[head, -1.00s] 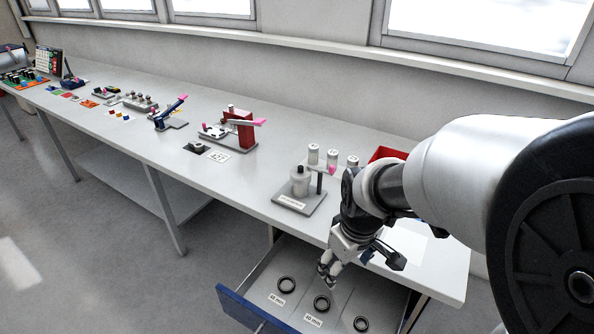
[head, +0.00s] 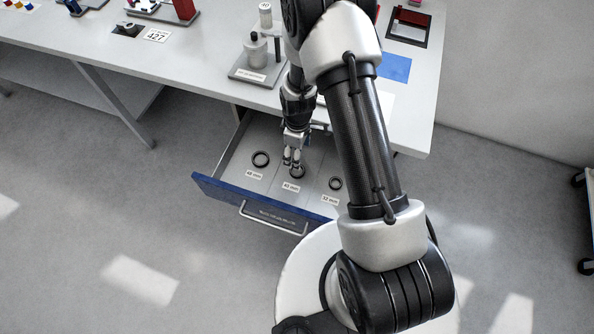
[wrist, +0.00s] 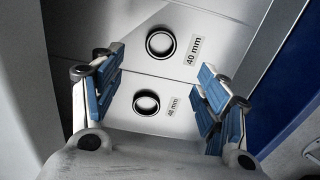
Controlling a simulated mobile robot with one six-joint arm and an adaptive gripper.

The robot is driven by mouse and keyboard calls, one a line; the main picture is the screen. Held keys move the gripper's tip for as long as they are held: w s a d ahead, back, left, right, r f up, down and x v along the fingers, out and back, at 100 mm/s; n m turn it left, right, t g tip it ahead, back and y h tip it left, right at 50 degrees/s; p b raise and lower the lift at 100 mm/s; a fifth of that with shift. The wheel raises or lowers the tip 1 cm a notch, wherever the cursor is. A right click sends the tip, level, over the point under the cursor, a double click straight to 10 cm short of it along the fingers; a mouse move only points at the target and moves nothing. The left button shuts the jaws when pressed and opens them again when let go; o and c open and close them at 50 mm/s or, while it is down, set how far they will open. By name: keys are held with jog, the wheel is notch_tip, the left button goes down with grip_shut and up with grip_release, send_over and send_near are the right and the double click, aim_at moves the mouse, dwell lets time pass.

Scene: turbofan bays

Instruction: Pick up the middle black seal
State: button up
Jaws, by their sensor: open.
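The middle black seal (head: 298,172) lies flat in the open drawer (head: 222,188), behind a label reading 40 mm. In the wrist view the 40 mm seal (wrist: 160,42) lies in the upper middle. My gripper (head: 292,161) points down just over the middle seal, and its fingers partly cover it in the head view. In the wrist view my gripper (wrist: 157,80) has its blue-padded fingers wide apart with nothing between them. Whether a fingertip touches the seal cannot be told.
The left seal (head: 261,159), labelled 48 mm, and the right seal (head: 335,183) lie in neighbouring drawer sections. The 48 mm seal also shows in the wrist view (wrist: 146,102). The drawer's blue front (head: 210,190) has a handle. A stand with white cylinders (head: 256,66) is on the bench above.

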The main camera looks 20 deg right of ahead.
notch_tip(320, 180, down, 6)
jog(key=shift+b, duration=0.7)
notch_tip(320, 180, down, 5)
jog(key=shift+a+f+b, duration=0.1)
jog(key=shift+f+b, duration=0.05)
jog(key=shift+b, duration=1)
jog(key=c, duration=1)
